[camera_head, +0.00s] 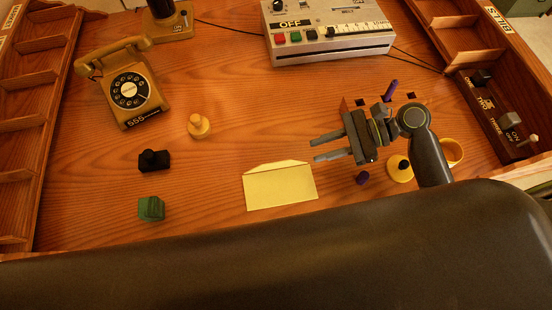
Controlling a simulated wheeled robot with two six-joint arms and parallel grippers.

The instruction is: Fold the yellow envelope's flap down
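The yellow envelope (281,188) lies flat on the wooden desk, near the middle front. Its flap (276,166) shows as a paler strip along the far edge and points away from me, so it looks unfolded. My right gripper (312,149) is above the desk, just beyond and to the right of the flap, with its fingers pointing left. The two fingers are apart with nothing between them. I cannot tell its exact height; it does not appear to touch the envelope. My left gripper is out of view.
A yellow stamp-like piece (199,126), a black piece (154,161) and a green block (151,208) stand left of the envelope. A rotary telephone (128,88) and a grey machine (326,42) stand farther back. A purple piece (362,178) lies right.

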